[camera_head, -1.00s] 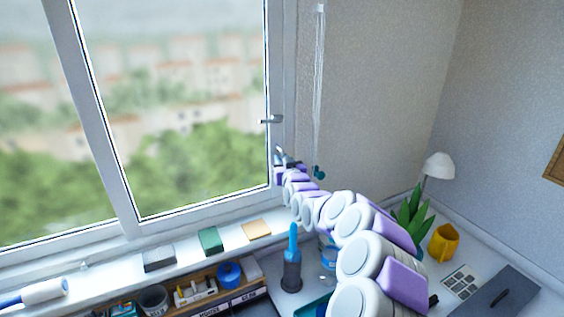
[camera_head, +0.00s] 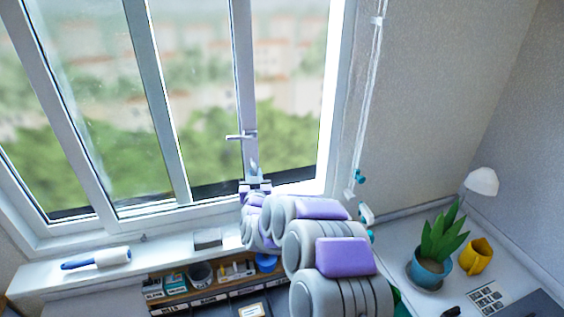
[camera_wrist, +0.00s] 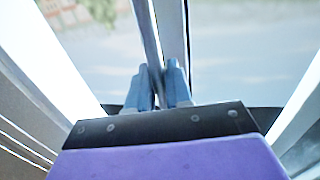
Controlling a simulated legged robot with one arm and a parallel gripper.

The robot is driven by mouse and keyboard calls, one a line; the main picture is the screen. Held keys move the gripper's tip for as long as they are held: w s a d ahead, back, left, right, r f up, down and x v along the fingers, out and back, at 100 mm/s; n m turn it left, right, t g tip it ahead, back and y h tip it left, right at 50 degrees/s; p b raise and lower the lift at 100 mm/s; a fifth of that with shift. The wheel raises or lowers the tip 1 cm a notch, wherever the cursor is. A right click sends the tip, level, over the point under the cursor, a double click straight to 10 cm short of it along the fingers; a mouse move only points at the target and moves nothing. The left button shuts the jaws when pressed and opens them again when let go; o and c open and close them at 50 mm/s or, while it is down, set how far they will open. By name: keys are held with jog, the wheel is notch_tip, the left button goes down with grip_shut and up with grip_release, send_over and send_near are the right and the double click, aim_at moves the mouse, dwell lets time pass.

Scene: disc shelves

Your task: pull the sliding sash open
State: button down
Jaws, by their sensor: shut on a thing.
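The sliding sash has a white upright edge (camera_head: 243,80) with a small lever handle (camera_head: 240,136) on it. The sash stands partly open, its edge well left of the right window jamb (camera_head: 330,100), with a clear gap between them. My gripper (camera_head: 254,172) is at the lower part of that edge, just below the lever handle. In the wrist view the two blue fingers of my gripper (camera_wrist: 160,84) are closed on either side of the sash's upright edge (camera_wrist: 172,30). The exact contact is partly hidden by the fingers.
The sill below carries a lint roller (camera_head: 97,259) and a dark block (camera_head: 207,238). An organiser box (camera_head: 190,292) stands under it. A potted plant (camera_head: 440,240), yellow mug (camera_head: 476,256) and lamp (camera_head: 482,181) are at the right. A blind cord (camera_head: 368,100) hangs beside the jamb.

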aim_at(233, 169)
jog(key=a, duration=0.2)
jog(key=s+a+p, duration=0.1)
jog(key=a, duration=0.1)
jog(key=s+a+p, duration=0.1)
jog(key=a, duration=0.2)
jog(key=shift+s, duration=0.1)
jog(key=c, duration=1.2)
grip_release()
jog(key=s, duration=0.5)
jog(key=s+d, duration=0.1)
jog(key=s, duration=1.1)
jog(key=shift+d+f, duration=0.15)
jog(key=shift+d, duration=0.25)
